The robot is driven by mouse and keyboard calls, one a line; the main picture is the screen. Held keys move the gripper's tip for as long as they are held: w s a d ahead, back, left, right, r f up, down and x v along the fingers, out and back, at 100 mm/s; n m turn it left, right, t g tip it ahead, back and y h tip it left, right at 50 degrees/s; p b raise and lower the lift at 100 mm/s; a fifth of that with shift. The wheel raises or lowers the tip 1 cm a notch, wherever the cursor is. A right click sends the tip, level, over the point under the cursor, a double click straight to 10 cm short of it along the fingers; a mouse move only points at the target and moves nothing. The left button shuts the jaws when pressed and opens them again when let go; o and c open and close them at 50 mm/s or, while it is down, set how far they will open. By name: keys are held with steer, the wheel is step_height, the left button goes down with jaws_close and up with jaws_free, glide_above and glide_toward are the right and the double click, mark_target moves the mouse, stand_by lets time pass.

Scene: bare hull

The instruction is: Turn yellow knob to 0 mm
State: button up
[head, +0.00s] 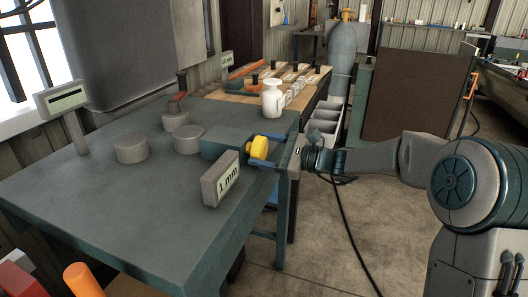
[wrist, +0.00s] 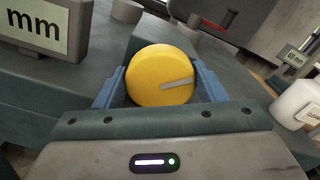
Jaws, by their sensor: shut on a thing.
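The yellow knob (head: 258,148) sits on the side of a grey-green block (head: 222,146) on the workbench. In the wrist view the knob's round face (wrist: 160,76) shows a grey pointer line running from its middle toward the right, slightly upward. My gripper (head: 263,150) comes in from the right. Its blue fingers stand on either side of the knob, shut on it; the fingers also show in the wrist view (wrist: 158,88). A small grey display (head: 221,179) beside the knob reads "1 mm". In the wrist view only "mm" of this display (wrist: 44,26) is in frame.
A wooden board with black knobs lies behind. The front of the bench top is mostly clear. Open floor (head: 350,230) lies right of the bench.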

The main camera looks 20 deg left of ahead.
steer(key=o, duration=1)
steer(key=shift+d, duration=0.15)
steer(key=s+d+p, duration=0.1)
steer(key=d, duration=1.2)
steer(key=shift+d+p, duration=0.25)
steer(key=shift+p, duration=0.05)
